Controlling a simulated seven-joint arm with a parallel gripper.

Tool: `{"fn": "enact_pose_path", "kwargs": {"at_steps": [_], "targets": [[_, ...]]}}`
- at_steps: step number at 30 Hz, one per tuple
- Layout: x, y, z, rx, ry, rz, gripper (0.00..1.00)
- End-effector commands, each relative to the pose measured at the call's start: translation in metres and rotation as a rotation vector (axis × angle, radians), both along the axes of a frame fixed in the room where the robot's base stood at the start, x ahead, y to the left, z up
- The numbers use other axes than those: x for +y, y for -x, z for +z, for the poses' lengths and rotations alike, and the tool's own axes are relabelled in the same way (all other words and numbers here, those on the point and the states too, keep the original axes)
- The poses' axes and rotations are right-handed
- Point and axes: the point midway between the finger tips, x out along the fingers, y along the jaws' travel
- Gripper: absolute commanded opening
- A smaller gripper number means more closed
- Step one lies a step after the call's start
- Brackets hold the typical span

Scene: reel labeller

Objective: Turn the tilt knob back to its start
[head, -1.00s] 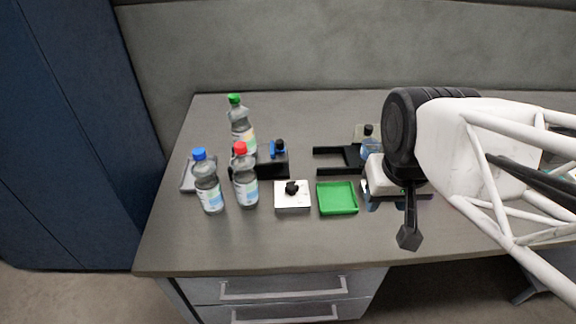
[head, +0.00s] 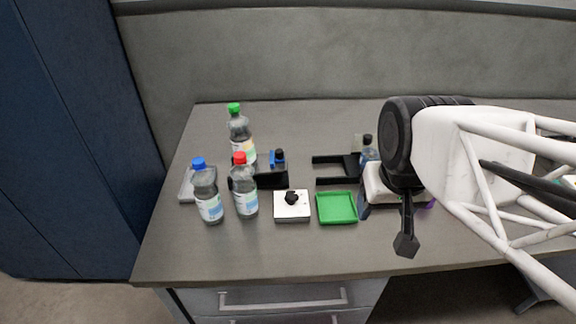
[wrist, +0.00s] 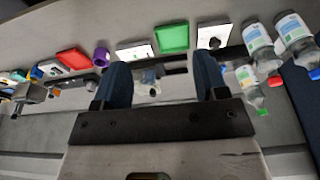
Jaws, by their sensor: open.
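A black knob (head: 292,198) sits on top of a small white box (head: 291,213) on the desk, left of the green tray. In the wrist view the knob (wrist: 214,43) and its white plate (wrist: 226,34) show at the upper right, beyond the fingers. Which way the knob is turned is too small to tell. My gripper (head: 406,243) is to the right of the box in the head view, pointing down, well apart from the knob. In the wrist view its two fingers (wrist: 162,82) are spread, with nothing gripped between them.
Bottles with blue (head: 208,193), red (head: 245,188) and green (head: 239,130) caps stand left of the box. A green tray (head: 337,208) lies beside it on the right. Black brackets (head: 337,170) stand behind. The desk front (head: 265,252) is clear.

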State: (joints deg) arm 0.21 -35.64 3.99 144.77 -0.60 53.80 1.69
Motion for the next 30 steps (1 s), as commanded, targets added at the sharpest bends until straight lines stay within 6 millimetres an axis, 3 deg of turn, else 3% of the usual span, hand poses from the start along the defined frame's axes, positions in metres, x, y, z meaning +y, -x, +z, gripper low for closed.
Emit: {"fn": "enact_pose_path", "kwargs": {"at_steps": [5, 14, 30], "targets": [[0.005, -0.017, -0.003, 0.016, -0.008, -0.020, 0.66], [0.022, -0.064, -0.014, 0.057, -0.030, -0.088, 0.66], [0.066, -0.153, -0.055, 0.135, -0.056, -0.226, 0.66]]}}
